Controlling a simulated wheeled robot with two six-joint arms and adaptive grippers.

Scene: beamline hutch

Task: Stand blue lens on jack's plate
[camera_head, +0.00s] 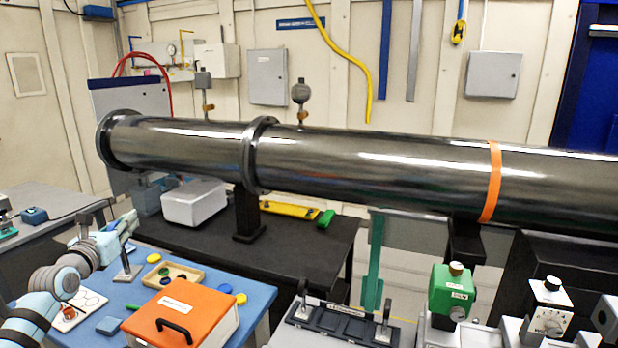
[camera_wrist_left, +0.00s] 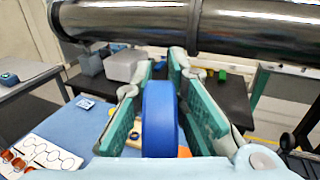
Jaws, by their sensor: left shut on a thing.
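My left gripper (camera_head: 126,223) is above the back left part of the blue table in the head view. In the left wrist view, my left gripper (camera_wrist_left: 160,72) has its two teal-padded fingers shut on the blue lens (camera_wrist_left: 160,120), a thick disc seen edge-on and upright between the pads. The lens cannot be made out clearly in the head view. I cannot identify the jack or its plate with certainty in either view. My right gripper is not in view.
The blue table (camera_head: 255,297) holds an orange-lidded box (camera_head: 205,305), a wooden tray (camera_head: 188,269) with discs, and loose yellow discs. A large metal pipe (camera_head: 370,165) crosses behind. A black rack (camera_head: 340,322) and green device (camera_head: 452,290) stand to the right.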

